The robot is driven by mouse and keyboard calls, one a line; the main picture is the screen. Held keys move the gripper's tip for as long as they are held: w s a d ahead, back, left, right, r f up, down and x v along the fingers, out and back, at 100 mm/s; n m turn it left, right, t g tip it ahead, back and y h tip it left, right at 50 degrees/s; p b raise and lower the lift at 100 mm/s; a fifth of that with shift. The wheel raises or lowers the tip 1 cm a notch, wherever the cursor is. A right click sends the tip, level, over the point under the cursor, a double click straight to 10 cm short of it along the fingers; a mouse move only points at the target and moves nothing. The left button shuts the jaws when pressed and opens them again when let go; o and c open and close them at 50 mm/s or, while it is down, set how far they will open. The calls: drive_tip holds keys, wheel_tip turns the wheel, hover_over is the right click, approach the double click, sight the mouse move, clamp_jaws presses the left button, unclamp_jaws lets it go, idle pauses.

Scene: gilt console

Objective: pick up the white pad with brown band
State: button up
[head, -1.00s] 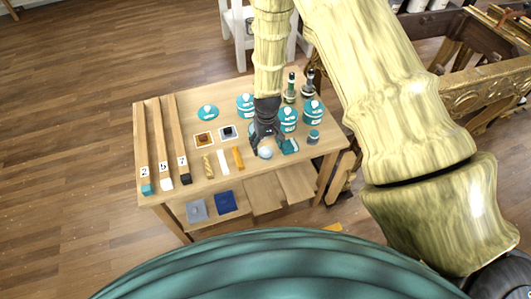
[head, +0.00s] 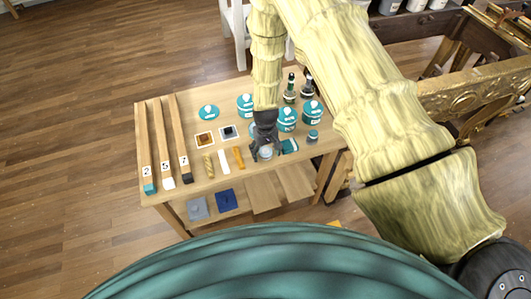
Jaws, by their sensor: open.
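My gripper (head: 265,154) is open above the front right part of the wooden table (head: 185,110), pointing down. A small pale, rounded thing (head: 266,152) shows between its dark fingers; it may be the white pad, but I cannot make out a brown band on it. The fingers partly hide it, and I cannot tell whether they touch it.
A teal block (head: 290,146) lies just right of my gripper. Teal-lidded tins (head: 287,118) and dark bottles (head: 307,88) stand behind. An orange stick (head: 239,157) and a white strip (head: 224,162) lie left. Long numbered bars (head: 163,150) lie at the far left.

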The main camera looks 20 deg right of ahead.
sight(266, 151)
drive_tip(key=c, duration=1)
drive_tip(key=shift+r+b, duration=0.55)
drive_tip(key=shift+r, duration=0.3)
drive_tip(key=shift+r+b, duration=0.45)
drive_tip(key=shift+r, duration=0.45)
drive_tip(key=s+a+b, duration=0.1)
drive_tip(key=s, duration=0.4)
drive_tip(key=s+a+r+b, duration=0.1)
drive_tip(key=s+a, duration=0.1)
drive_tip(key=s, duration=0.3)
drive_tip(key=s+a+b, duration=0.1)
drive_tip(key=s, duration=0.4)
drive_tip(key=shift+s+a+r+b, duration=0.2)
drive_tip(key=shift+r+b, duration=0.05)
drive_tip(key=shift+b, duration=0.15)
drive_tip(key=o, duration=0.3)
drive_tip(key=c, duration=0.3)
